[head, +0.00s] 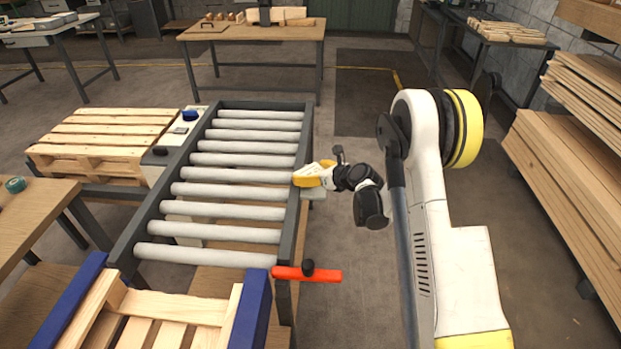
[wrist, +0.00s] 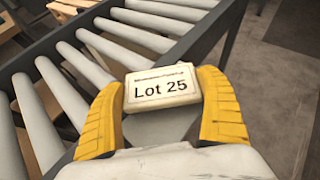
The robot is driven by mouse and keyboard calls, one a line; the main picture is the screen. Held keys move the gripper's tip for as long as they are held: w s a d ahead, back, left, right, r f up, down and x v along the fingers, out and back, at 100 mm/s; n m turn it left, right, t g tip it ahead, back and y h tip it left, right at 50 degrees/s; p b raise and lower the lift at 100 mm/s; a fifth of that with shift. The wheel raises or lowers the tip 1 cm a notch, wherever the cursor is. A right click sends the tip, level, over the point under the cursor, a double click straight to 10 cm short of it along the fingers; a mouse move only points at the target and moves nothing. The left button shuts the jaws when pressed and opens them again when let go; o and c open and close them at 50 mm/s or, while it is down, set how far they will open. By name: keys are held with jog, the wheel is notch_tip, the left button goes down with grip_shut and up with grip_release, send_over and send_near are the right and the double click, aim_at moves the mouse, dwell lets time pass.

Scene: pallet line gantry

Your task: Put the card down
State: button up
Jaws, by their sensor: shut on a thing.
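The card (wrist: 163,86) is a small cream block printed "Lot 25". It sits between the yellow fingers of my gripper (wrist: 162,80) in the wrist view, its print facing the camera and one finger at each side. In the head view my gripper (head: 311,174) is at the right rail of the roller conveyor (head: 305,150), about halfway along it. The card is too small there to make out clearly. I cannot tell whether the card touches anything below it.
A small grey ledge (head: 314,194) juts from the rail beside my gripper. A red bar with a black knob (head: 322,275) sticks out at the conveyor's near right corner. A wooden pallet (head: 100,140) stands left. Stacked boards (head: 570,165) stand right.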

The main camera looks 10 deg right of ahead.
jog(key=shift+f, duration=0.3)
jog(key=shift+f, duration=0.5)
jog(key=o, duration=1)
jog(key=shift+c, duration=0.2)
